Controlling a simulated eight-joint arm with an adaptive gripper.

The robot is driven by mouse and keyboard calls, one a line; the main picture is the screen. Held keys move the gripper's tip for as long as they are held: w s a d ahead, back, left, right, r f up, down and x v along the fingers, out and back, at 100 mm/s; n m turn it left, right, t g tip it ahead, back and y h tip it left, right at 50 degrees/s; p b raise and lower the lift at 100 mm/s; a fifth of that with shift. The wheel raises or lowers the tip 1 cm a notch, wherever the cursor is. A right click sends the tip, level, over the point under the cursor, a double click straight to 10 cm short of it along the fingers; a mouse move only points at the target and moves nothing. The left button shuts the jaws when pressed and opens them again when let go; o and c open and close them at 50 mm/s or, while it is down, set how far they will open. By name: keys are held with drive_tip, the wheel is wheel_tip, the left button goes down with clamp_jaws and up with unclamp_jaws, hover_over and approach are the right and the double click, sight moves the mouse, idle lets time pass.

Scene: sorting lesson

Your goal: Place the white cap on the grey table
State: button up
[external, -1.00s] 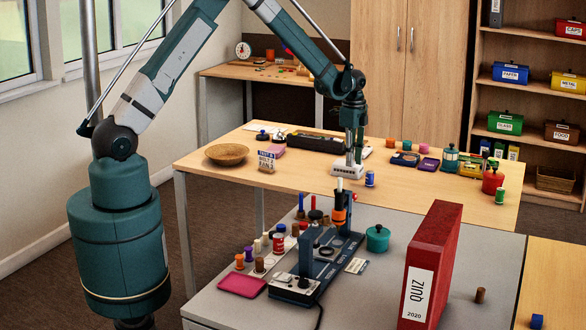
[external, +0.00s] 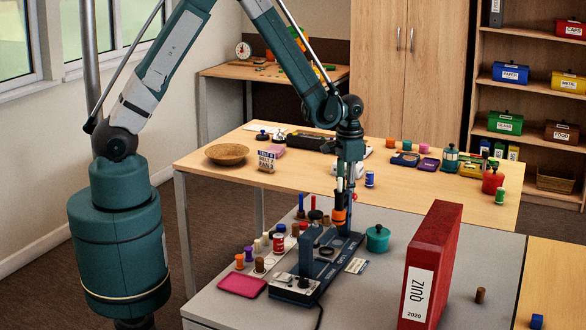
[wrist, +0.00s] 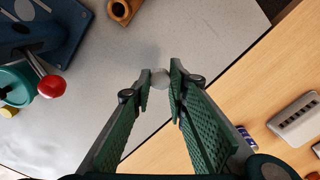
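The white cap (wrist: 159,79) shows in the wrist view as a small round pale shape between my fingertips. My gripper (wrist: 160,84) has its two green fingers close together, one on each side of the cap, and looks shut on it. The grey table (wrist: 215,45) lies below, apart from the fingertips. In the external view my gripper (external: 345,182) points down behind the upright of the dark blue machine, and the cap is hard to make out there. The grey table (external: 385,280) fills the front.
The dark blue machine (external: 327,262) stands close by, with a red-knobbed lever (wrist: 51,87) beside my gripper. A green pot (external: 377,238) and a red binder (external: 434,255) stand to the right. The wooden table (external: 300,178) is behind.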

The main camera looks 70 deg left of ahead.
drive_tip(key=shift+s+d+f+n, duration=0.1)
drive_tip(key=shift+s+d+n, duration=0.5)
drive_tip(key=shift+s+d, duration=0.6)
drive_tip(key=shift+w, duration=0.15)
wheel_tip(320, 180, up, 11)
drive_tip(key=s+d+b, duration=0.2)
drive_tip(key=d, duration=1.6)
drive_tip(key=s+d+b, duration=0.2)
drive_tip(key=d, duration=1.5)
drive_tip(key=shift+f, duration=2.3)
drive_tip(key=shift+f+b, duration=0.7)
drive_tip(key=shift+f, duration=2.45)
